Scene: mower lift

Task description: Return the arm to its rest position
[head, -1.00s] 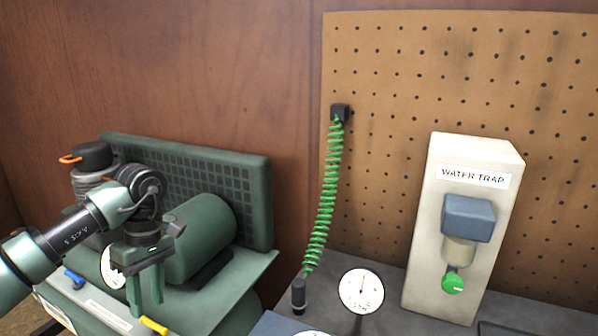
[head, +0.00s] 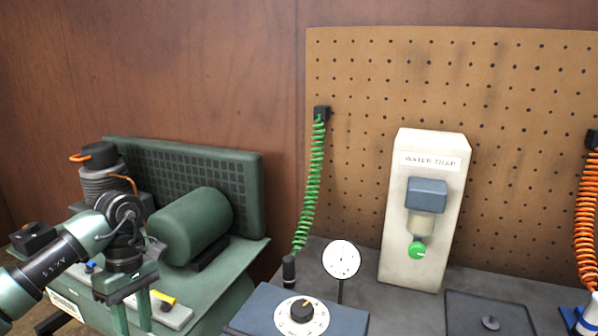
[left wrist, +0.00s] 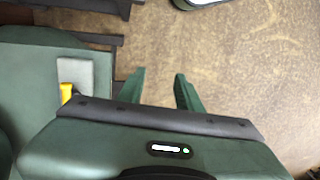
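My left arm comes in from the left in the head view. Its gripper (head: 134,316) points down in front of the green compressor (head: 190,228), and its fingers are apart. The left wrist view shows both green fingers (left wrist: 160,88) spread over bare brown floor, with nothing between them. The yellow handle (head: 162,299) on the compressor's front lies just right of the gripper in the head view. It also shows left of the fingers in the left wrist view (left wrist: 67,92). My right gripper is not in view.
A grey bench with a blue dial box (head: 322,321), a round gauge (head: 341,260) and a white water trap (head: 425,225) stands to the right. A green coiled hose (head: 310,185) and an orange one (head: 585,215) hang from the pegboard (head: 350,75).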

